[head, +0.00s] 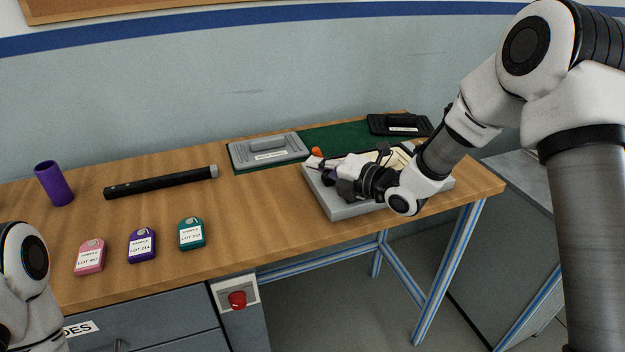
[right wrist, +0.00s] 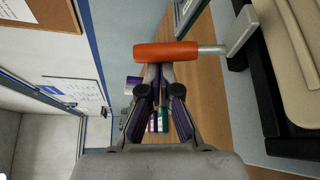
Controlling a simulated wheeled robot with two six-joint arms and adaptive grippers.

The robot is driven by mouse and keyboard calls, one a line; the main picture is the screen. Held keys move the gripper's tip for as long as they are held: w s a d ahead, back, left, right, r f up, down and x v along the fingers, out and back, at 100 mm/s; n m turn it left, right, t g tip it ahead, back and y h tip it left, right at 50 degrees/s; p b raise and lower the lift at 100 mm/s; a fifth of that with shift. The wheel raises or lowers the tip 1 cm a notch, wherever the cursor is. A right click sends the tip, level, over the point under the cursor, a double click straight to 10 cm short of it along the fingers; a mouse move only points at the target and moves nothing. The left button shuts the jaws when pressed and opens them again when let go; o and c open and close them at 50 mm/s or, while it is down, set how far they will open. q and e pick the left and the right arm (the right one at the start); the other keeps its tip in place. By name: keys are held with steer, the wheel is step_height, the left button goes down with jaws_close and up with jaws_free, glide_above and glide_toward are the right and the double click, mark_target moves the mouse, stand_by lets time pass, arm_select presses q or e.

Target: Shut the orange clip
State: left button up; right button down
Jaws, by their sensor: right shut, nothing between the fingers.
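The orange clip's handle (right wrist: 165,51) shows in the right wrist view as a bar on a metal rod, joined to a grey bracket (right wrist: 240,35). In the head view only a small orange end (head: 317,152) shows at the back left of the grey fixture (head: 345,209); my arm hides much of the rest. My right gripper (right wrist: 161,72) is shut and empty, its fingertips right at the orange handle; I cannot tell if they touch it. In the head view the right gripper (head: 333,180) is over the fixture's left part. Only part of my left arm shows, without its gripper.
A grey plate with a handle (head: 268,150) and a black one (head: 400,125) lie on a green mat (head: 340,137). The table's middle is clear.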

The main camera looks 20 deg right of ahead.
steer(key=shift+d+r+m+t+y+b, duration=0.15)
steer(key=shift+d+m+t+y+b, duration=0.4)
steer(key=shift+d+m+b, duration=0.45)
arm_select(q)
step_height(320, 180, down, 3)
steer(key=shift+f+b, duration=0.15)
steer(key=shift+b, duration=0.2)
arm_select(e)
steer(key=shift+r, duration=0.2)
arm_select(q)
steer(key=shift+f, duration=0.1)
arm_select(e)
steer(key=shift+w+d, duration=0.1)
